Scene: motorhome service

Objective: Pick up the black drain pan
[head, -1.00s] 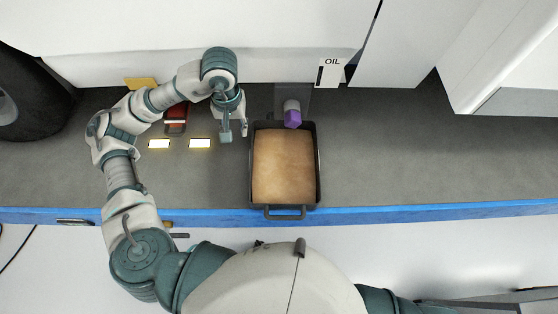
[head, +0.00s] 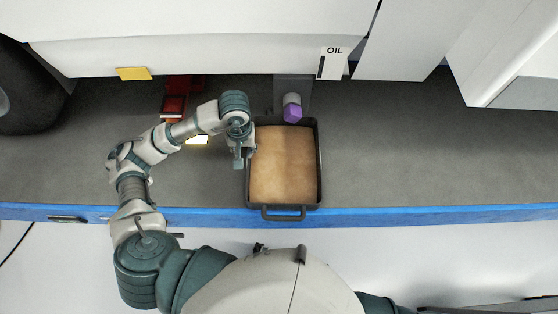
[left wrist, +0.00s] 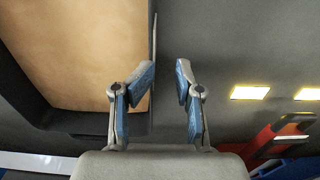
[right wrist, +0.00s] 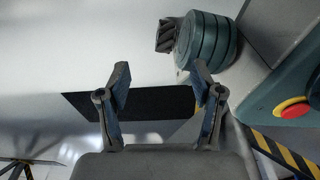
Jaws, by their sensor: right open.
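The black drain pan (head: 319,165) sits on the grey floor strip, tan-brown inside, with a handle (head: 283,213) on its near side. My left gripper (head: 239,163) is at the pan's left wall. In the left wrist view the pan (left wrist: 22,88) fills the upper left. There my left gripper (left wrist: 155,80) is open, its fingers on either side of the pan's side wall, with a gap showing between them. I cannot tell whether either finger touches the wall. My right gripper (right wrist: 160,80) shows only in the right wrist view, open and empty, away from the pan.
A purple-ended drain fitting (head: 292,108) stands at the pan's far edge, below the OIL label (head: 334,52). A red object (head: 174,106) and a bright panel (head: 197,140) are left of the pan. A blue edge strip (head: 420,213) runs along the front. Floor right of the pan is clear.

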